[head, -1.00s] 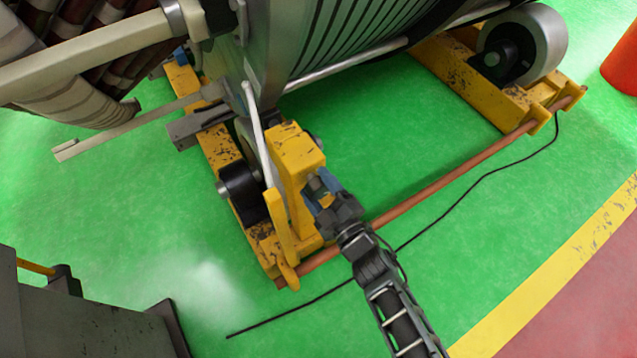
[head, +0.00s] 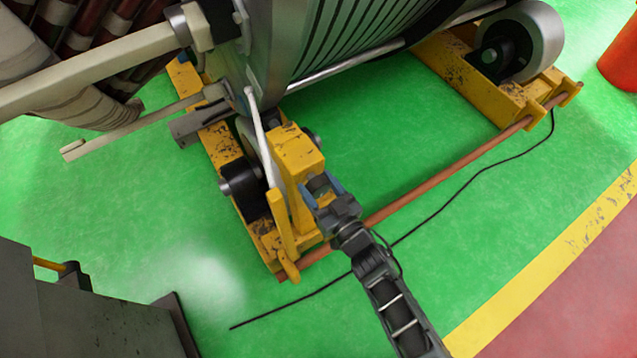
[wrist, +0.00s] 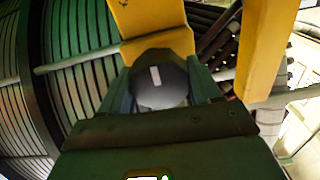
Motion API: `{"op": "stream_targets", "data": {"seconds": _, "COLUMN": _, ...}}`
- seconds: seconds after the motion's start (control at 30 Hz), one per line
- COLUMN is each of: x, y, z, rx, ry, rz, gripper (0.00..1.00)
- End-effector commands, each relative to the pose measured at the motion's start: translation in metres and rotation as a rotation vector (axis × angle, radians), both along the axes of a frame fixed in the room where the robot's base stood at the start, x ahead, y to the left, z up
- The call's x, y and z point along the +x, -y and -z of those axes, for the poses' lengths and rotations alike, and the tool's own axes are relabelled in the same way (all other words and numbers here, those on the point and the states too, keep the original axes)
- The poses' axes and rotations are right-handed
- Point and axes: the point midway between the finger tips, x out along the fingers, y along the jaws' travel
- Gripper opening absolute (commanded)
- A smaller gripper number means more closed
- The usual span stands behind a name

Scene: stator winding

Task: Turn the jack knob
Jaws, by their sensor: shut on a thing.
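The jack knob (wrist: 160,82) is a dark grey rounded cap with a pale mark, seen in the wrist view in front of a yellow bracket. My gripper (wrist: 162,92) is shut on it, with a finger on each side of the knob. In the head view my gripper (head: 325,190) reaches the right side of the yellow jack block (head: 294,150). The knob is mostly hidden there by my fingers and wrist.
The large ribbed stator (head: 345,40) rests above the yellow roller frame. A copper-coloured rod (head: 440,175) and a black cable (head: 470,195) run along the green floor side. A grey cabinet (head: 95,320) stands at the lower left. An orange-red object (head: 620,60) stands at the upper right.

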Motion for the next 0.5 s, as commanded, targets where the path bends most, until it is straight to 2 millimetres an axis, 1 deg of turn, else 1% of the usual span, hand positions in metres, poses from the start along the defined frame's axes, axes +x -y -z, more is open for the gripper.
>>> {"op": "stream_targets", "data": {"seconds": 0.5, "x": 0.0006, "y": -0.0001, "z": -0.0023, "rx": 0.405, "ry": -0.271, "rz": -0.003, "gripper": 0.32}}
